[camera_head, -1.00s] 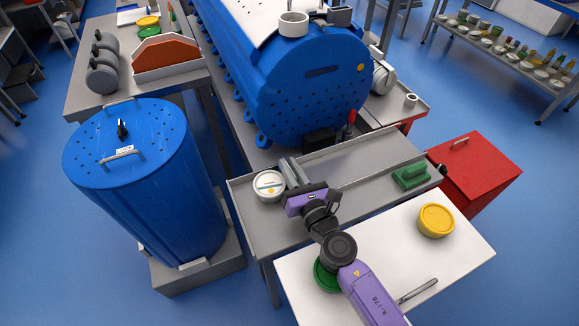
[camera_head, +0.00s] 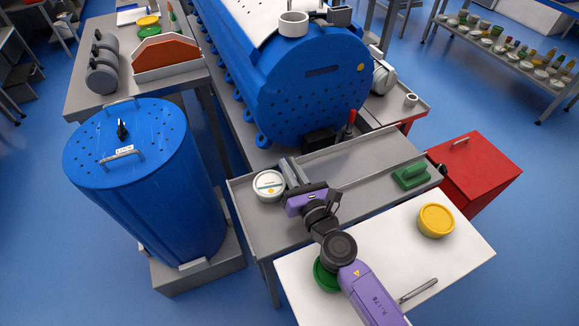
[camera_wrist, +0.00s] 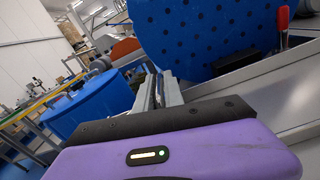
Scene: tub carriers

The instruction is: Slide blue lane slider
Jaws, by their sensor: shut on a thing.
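My gripper (camera_head: 291,172) is over the left part of a grey bench (camera_head: 345,182), at its back side. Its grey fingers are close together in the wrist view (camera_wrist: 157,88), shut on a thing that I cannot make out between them. I cannot pick out a blue lane slider; the gripper hides the part of the bench under it. A round white tub (camera_head: 268,186) with a stripe across its lid stands just left of the fingers. A green block with a raised grip (camera_head: 411,175) sits at the bench's right end.
A large blue perforated drum (camera_head: 310,95) stands behind the bench. A blue lidded barrel (camera_head: 150,190) is at left, a red bin (camera_head: 475,178) at right. In front, a white table (camera_head: 455,255) holds a yellow tub (camera_head: 436,220) and a green tub (camera_head: 325,276) partly under my arm.

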